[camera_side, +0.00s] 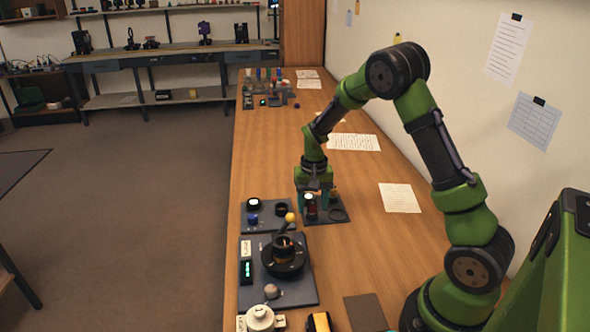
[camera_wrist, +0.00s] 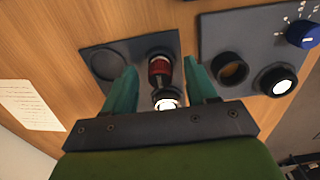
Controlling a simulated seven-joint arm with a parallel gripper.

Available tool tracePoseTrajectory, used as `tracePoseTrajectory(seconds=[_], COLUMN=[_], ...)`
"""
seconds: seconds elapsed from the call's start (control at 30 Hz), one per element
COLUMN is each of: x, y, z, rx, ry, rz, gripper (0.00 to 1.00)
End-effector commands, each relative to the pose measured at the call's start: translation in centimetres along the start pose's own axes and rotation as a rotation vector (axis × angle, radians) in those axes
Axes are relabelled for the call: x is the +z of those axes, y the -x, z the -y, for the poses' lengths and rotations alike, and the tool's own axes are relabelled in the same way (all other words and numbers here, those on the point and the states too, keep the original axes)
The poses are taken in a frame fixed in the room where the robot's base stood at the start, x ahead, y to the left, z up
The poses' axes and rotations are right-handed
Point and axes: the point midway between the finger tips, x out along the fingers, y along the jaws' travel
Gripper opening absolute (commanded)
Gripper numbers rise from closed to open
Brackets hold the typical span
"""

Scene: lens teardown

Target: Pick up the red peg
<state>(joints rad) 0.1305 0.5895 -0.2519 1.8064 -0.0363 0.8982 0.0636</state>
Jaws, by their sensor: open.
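The red peg (camera_wrist: 159,66) shows in the wrist view as a short red cylinder with dark parts, on a dark grey plate (camera_wrist: 128,48). In the side view it shows as a small dark and red upright piece (camera_side: 311,208) on the same plate. My gripper (camera_wrist: 159,72) is open, with one teal finger on each side of the peg. In the side view my gripper (camera_side: 314,190) is low over the plate. Whether the fingers touch the peg cannot be told. A bright white round piece (camera_wrist: 166,102) lies close to the peg, between the fingers.
An empty round recess (camera_wrist: 105,65) is beside the peg. A neighbouring grey board (camera_side: 263,204) carries a black ring (camera_side: 281,209), a white-topped round piece (camera_side: 254,204) and a blue knob (camera_side: 253,219). A dark round device (camera_side: 284,262) stands nearer.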

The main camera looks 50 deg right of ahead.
Motion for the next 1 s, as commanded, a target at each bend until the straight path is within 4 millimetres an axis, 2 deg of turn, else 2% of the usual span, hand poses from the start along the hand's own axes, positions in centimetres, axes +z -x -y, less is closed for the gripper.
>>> tracePoseTrajectory(seconds=[0.07, 0.43, 0.77, 1.0], x=[0.0, 0.0, 0.0, -0.1], y=[0.0, 0.1, 0.4, 2.8], z=[0.0, 0.0, 0.0, 0.1], rx=[0.0, 0.0, -0.001, -0.003], ry=[0.0, 0.001, 0.001, 0.002], rz=[0.0, 0.0, -0.002, -0.005], gripper=[0.57, 0.02, 0.0, 0.0])
